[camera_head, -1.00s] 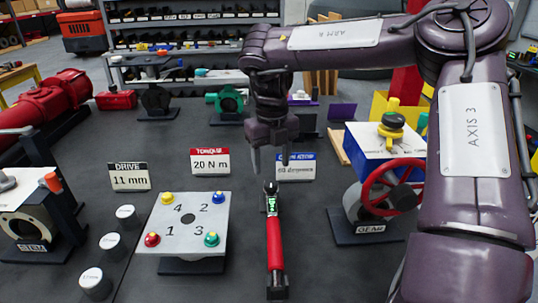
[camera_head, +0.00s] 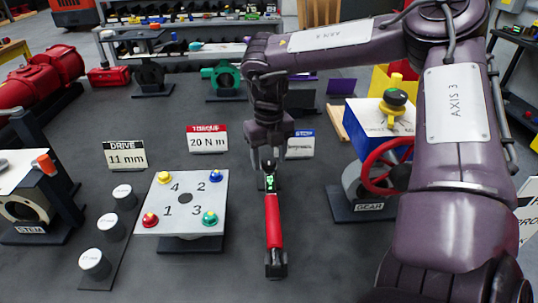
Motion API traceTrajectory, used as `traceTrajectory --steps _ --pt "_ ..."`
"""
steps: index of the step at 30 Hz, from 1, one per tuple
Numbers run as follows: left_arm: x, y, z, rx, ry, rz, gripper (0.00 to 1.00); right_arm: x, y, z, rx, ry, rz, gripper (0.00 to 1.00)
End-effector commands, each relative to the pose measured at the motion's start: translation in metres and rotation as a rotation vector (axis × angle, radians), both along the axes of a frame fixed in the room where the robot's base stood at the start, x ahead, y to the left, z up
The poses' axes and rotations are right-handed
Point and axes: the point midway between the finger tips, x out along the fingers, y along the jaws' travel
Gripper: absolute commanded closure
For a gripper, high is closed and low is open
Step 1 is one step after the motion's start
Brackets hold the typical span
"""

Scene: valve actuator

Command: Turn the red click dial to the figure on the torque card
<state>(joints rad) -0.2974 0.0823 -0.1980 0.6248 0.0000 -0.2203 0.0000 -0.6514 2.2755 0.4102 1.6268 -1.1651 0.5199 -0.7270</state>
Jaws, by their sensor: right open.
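The torque card (camera_head: 207,139) has a red header and reads 20 N m; it stands behind the plate with numbered studs. A torque wrench (camera_head: 273,225) with a red grip, a black foot and a small lit green display lies in the middle of the table, pointing away from me. A separate red click dial is not clearly distinguishable; it may be part of this wrench. My right gripper (camera_head: 264,160) points down, open, right at the wrench's far head, which it partly hides. I cannot tell whether the fingers touch it. My left gripper is out of view.
A plate (camera_head: 185,222) with coloured studs numbered 1 to 4 stands left of the wrench. Several white-capped sockets (camera_head: 112,227) and the drive card (camera_head: 125,155), 11 mm, are farther left. The gear unit's red handwheel (camera_head: 382,165) stands right, near my arm.

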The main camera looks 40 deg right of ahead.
Motion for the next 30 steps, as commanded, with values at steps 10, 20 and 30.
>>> traceTrajectory --steps 10,20,30 --pt "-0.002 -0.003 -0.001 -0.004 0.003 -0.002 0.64 0.000 0.000 0.000 0.000 0.000 0.000 0.76" --pt "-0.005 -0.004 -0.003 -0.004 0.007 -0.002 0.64 0.000 0.000 0.000 -0.001 -0.001 -0.022 0.89" --pt "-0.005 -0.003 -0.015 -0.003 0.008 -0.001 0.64 0.001 0.000 -0.001 -0.002 -0.003 -0.212 0.89"
